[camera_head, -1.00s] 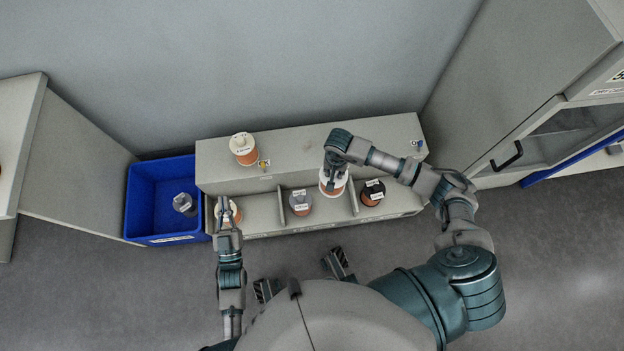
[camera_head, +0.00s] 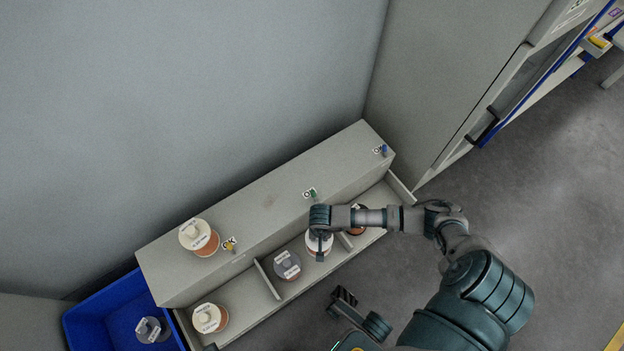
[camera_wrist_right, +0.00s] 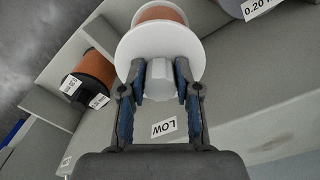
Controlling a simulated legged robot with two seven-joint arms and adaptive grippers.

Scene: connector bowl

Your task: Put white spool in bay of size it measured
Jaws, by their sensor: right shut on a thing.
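The white spool (camera_head: 316,247) with orange winding is in my right gripper (camera_head: 320,256), over the middle bay beside a grey spool (camera_head: 287,266). In the right wrist view, the right gripper (camera_wrist_right: 160,78) is shut on the pale hub of the white spool (camera_wrist_right: 160,50). I cannot tell whether the spool touches the bay floor. The bay unit (camera_head: 250,318) has dividers; a cream spool (camera_head: 210,318) lies in the left bay and a black-ended spool (camera_head: 357,219) in the right bay, partly hidden by my arm. My left gripper is at most a small tip at the bottom edge.
Another cream spool (camera_head: 198,236) stands on the upper ledge, near yellow, green (camera_head: 313,195) and blue (camera_head: 384,150) markers. A blue bin (camera_head: 108,318) at the lower left holds a grey spool (camera_head: 152,329). A cabinet stands at right; floor is open at lower right.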

